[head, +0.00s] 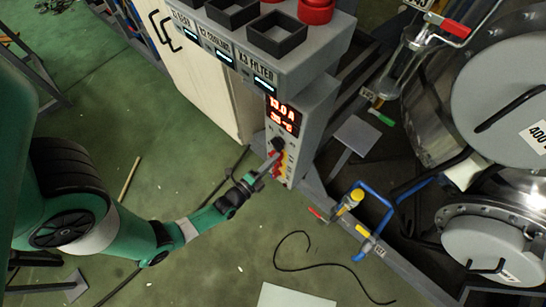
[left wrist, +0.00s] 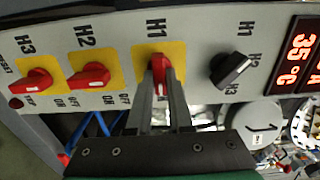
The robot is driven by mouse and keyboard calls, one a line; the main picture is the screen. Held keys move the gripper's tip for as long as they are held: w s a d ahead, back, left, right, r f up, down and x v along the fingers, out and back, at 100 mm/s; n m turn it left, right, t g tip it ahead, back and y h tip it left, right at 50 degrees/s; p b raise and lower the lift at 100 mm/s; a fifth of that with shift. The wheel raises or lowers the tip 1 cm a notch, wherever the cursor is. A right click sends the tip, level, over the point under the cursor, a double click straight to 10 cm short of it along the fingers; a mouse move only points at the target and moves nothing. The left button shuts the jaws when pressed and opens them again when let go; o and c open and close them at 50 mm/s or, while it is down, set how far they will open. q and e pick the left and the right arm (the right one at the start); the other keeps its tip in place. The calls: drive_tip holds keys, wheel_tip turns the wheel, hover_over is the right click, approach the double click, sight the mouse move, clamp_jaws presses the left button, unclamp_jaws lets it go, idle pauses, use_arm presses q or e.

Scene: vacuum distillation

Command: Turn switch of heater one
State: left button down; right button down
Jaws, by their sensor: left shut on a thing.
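The red H1 switch (left wrist: 158,62) sits on a yellow plate on the grey heater panel (left wrist: 195,45). My left gripper (left wrist: 161,82) is shut on this switch, one finger on each side of its handle. The handle stands upright in the left wrist view, while the red H2 switch (left wrist: 88,77) and red H3 switch (left wrist: 30,81) lie sideways. In the head view my left gripper (head: 268,167) reaches the front of the control box (head: 309,110), partly hiding the red switches there. My right gripper is not in view.
A black selector knob (left wrist: 231,68) is right of H1. The display (head: 283,115) shows red digits. Steel vessels (head: 500,110) and blue-handled pipework (head: 368,198) stand to the right. A black cable (head: 300,268) lies on the green floor, open below the arm.

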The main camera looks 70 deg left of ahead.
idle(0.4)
use_arm(q)
drive_tip(key=c, duration=0.8)
unclamp_jaws()
drive_tip(key=p+v, duration=0.3)
drive_tip(key=v, duration=0.8)
drive_tip(key=shift+s+d, duration=0.1)
drive_tip(key=shift+s, duration=0.2)
